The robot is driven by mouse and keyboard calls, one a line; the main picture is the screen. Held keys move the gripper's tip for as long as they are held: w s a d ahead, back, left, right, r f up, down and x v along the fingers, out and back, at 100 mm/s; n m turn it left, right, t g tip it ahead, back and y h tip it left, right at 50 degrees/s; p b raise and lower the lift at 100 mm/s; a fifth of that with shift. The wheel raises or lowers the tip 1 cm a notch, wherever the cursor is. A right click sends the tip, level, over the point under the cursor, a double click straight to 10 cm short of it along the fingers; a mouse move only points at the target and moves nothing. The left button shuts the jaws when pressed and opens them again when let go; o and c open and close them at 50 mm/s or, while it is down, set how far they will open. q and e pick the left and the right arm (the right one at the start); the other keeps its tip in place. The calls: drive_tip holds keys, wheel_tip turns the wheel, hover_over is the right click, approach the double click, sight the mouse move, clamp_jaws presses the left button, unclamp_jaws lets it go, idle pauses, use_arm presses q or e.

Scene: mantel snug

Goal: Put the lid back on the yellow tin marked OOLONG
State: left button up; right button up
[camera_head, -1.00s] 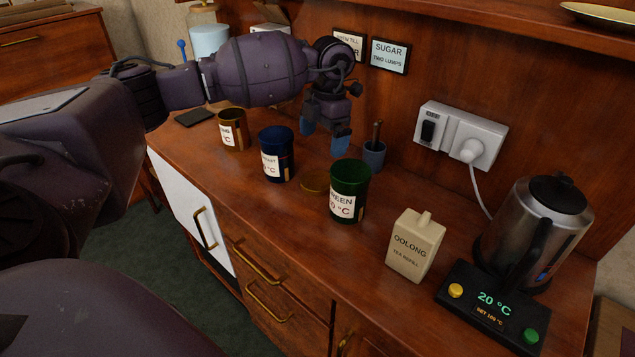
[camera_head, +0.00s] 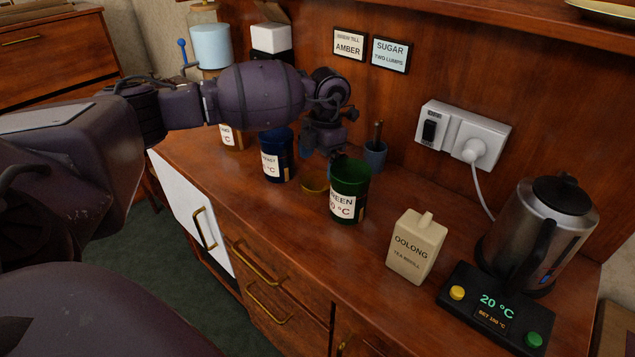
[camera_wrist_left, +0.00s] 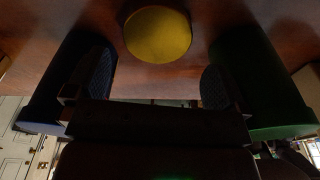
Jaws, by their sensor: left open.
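The yellow tin (camera_head: 232,142), its label ending in "NG", stands on the counter at the left, its top hidden behind my left arm. A round yellow lid (camera_head: 315,184) lies flat between the blue tin (camera_head: 277,160) and the green tin (camera_head: 349,192). In the left wrist view the lid (camera_wrist_left: 158,34) shows beyond and between the finger tips, with clear space around it. My left gripper (camera_head: 321,157) is open and low, just behind the lid, not touching it. In the left wrist view its fingers (camera_wrist_left: 157,78) are apart and empty. My right gripper is out of view.
The blue and green tins stand close on either side of the left gripper. A small blue-grey pot (camera_head: 375,156) stands behind the green tin. An OOLONG refill carton (camera_head: 415,250) and a kettle (camera_head: 540,235) stand to the right. The wall socket (camera_head: 462,135) is behind.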

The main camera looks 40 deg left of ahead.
sight(317, 180)
use_arm(q)
drive_tip(key=f, duration=0.4)
drive_tip(key=shift+s+a, duration=0.1)
drive_tip(key=shift+a, duration=0.1)
drive_tip(key=shift+f+b, duration=0.3)
drive_tip(key=shift+f, duration=0.1)
drive_tip(key=shift+r, duration=0.1)
